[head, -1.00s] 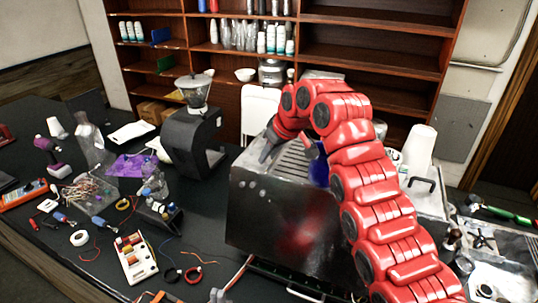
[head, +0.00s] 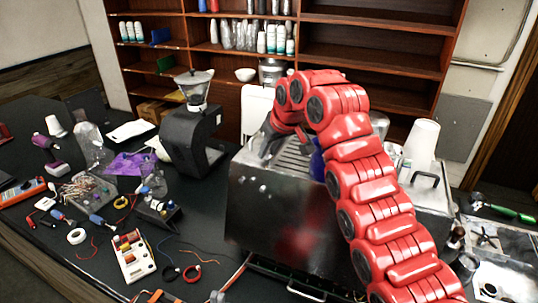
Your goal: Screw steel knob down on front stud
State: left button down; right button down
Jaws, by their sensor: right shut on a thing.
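My right gripper (head: 266,152) is at the end of the red arm that comes in from the lower right. It points down at the left part of the top of the steel brewer (head: 275,210). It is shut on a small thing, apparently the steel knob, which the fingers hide. The front stud cannot be made out at this size, so I cannot tell whether knob and stud touch. My left gripper is not in view.
A blue thing (head: 317,165) on the brewer is partly behind my arm. A black grinder (head: 190,140) stands left of the brewer, and a white cup stack (head: 421,143) stands right. Tools, wires and a multimeter (head: 22,192) litter the dark table. Shelves (head: 370,50) stand behind.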

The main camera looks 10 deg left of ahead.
jog(key=shift+s+a+f+m+t+h+b, duration=0.1)
jog(key=shift+f+m+t+h+b, duration=0.15)
jog(key=shift+m+b, duration=0.45)
jog(key=shift+s+f+m+t+h+b, duration=0.2)
jog(key=shift+m+b, duration=0.3)
jog(key=shift+b, duration=0.35)
jog(key=shift+s+r+m+b, duration=0.15)
jog(key=shift+r+m+b, duration=0.2)
jog(key=shift+r+m, duration=0.05)
jog(key=shift+a, duration=0.1)
